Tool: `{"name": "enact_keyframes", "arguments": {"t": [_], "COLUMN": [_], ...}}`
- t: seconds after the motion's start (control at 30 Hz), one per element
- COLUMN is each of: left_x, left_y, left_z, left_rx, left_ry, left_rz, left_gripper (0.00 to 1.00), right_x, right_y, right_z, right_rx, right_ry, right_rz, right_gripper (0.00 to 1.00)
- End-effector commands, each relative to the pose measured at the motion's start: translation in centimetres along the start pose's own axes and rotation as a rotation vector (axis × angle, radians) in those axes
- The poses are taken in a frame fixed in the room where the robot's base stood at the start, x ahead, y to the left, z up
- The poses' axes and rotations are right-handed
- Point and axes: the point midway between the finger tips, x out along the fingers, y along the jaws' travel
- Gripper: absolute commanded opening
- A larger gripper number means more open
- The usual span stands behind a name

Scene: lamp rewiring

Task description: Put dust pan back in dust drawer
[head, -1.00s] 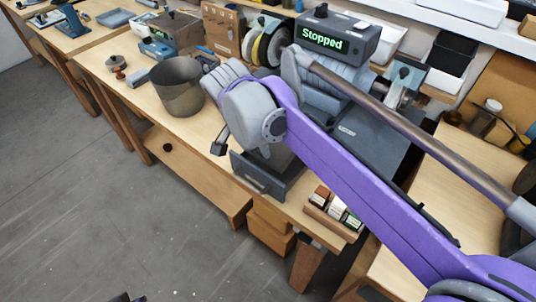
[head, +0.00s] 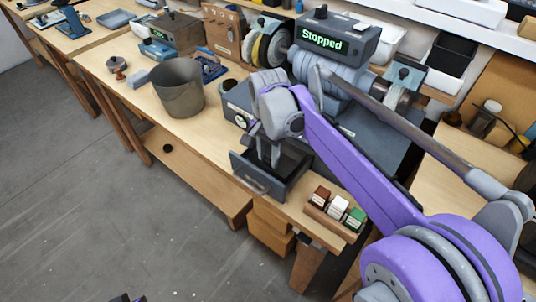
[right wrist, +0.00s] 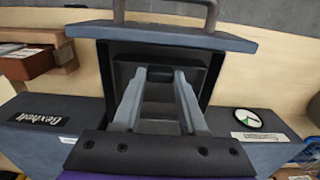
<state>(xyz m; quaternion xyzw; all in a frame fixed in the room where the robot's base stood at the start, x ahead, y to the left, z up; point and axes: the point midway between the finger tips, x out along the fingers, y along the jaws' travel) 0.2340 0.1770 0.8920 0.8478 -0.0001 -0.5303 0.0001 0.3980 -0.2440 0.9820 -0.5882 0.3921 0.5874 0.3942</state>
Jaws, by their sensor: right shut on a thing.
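The dust drawer (head: 257,184) is pulled out from the front of the grey grinding machine, over the bench's front edge. My right gripper (head: 268,152) points down into the open drawer. In the right wrist view the fingers (right wrist: 163,75) reach inside the drawer (right wrist: 190,39) and are shut on the dust pan (right wrist: 158,92), a dark grey piece mostly hidden between and behind them. I cannot tell whether the pan rests on the drawer floor.
A dark metal bucket (head: 178,88) stands on the bench left of the machine. A wooden holder with small boxes (head: 336,207) sits right of the drawer. The grinder's display (head: 325,39) reads "Stopped". Open floor lies in front of the bench.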

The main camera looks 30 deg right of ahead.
Motion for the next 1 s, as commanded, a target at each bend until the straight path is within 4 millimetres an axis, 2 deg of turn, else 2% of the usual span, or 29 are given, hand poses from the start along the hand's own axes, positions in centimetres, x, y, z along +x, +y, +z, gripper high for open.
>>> {"name": "enact_keyframes", "arguments": {"t": [0.27,0.3,0.43,0.47,0.77,0.87,1.0], "left_x": [0.1,0.1,0.1,0.1,0.0,-0.1,-0.3], "left_y": [0.0,0.0,0.0,0.0,0.0,0.0,0.0], "left_z": [0.1,0.1,0.1,0.1,0.0,-0.1,-0.2], "left_rx": [0.0,0.0,0.0,0.0,0.0,0.0,0.0], "left_ry": [-0.001,-0.001,-0.001,-0.001,0.0,0.0,0.002], "left_rz": [0.0,0.0,0.0,0.0,0.0,0.0,0.0], "left_gripper": [0.0,0.0,0.0,0.0,0.0,0.0,0.0], "right_x": [0.3,0.3,0.2,0.2,0.0,-0.7,-3.2], "right_y": [0.0,0.0,0.0,0.0,0.0,0.0,0.0], "right_z": [0.0,0.0,0.0,0.0,0.0,0.0,0.0], "right_rx": [0.0,0.0,0.0,0.0,0.0,0.0,0.0], "right_ry": [0.001,0.001,0.001,0.002,0.002,0.002,0.002], "right_rz": [0.0,0.0,0.0,0.0,0.0,0.0,0.0], "right_gripper": [0.0,0.45,0.69,0.72,0.72,0.72,0.72]}}
